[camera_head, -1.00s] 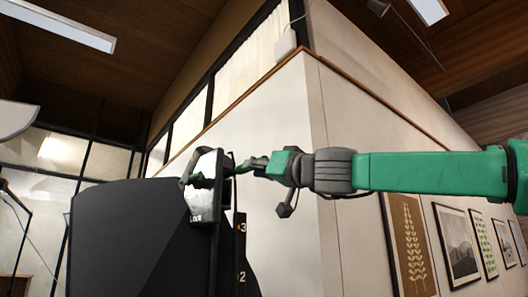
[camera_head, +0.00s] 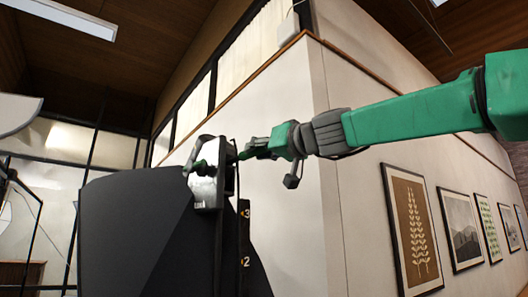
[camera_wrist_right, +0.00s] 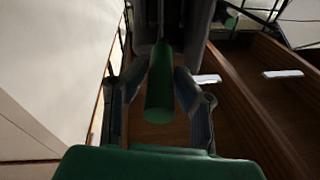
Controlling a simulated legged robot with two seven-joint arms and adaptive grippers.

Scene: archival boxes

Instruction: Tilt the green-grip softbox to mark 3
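The softbox (camera_head: 140,235) is a large dark panel at the lower left of the head view. A shiny metal plate (camera_head: 207,190) sits at its upper right edge. A dark strip with yellow marks 3 and 2 (camera_head: 245,240) stands beside the plate; mark 3 is just below and right of it. My right gripper (camera_head: 250,152) reaches in from the right at the plate. My left gripper is not seen.
A pale wall with its corner (camera_head: 320,150) stands behind my right arm. Framed pictures (camera_head: 411,228) hang on it at the right. Windows line the left and back.

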